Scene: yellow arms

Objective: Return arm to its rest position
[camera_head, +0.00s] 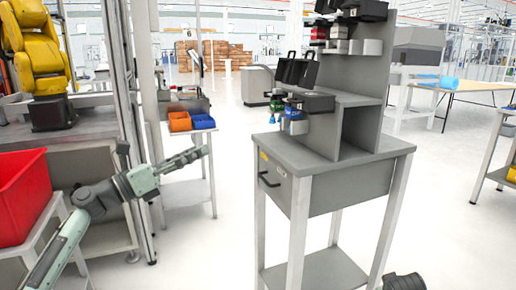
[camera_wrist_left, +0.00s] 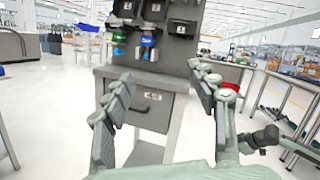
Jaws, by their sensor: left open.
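My left arm comes in from the lower left in the head view, and its grey-green gripper (camera_head: 198,154) is stretched out in the air, pointing right. It is left of the grey workstation and apart from it. In the left wrist view the left gripper (camera_wrist_left: 160,84) has its two fingers spread wide with nothing between them. Beyond the gap stands the workstation with its drawer.
The grey workstation (camera_head: 345,185) holds bottles (camera_head: 295,116) and dark bins (camera_head: 297,70). At left are a red crate (camera_head: 22,190), a yellow robot arm (camera_head: 38,50) and a small table with orange (camera_head: 180,121) and blue bins (camera_head: 202,121). White floor lies clear between small table and workstation.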

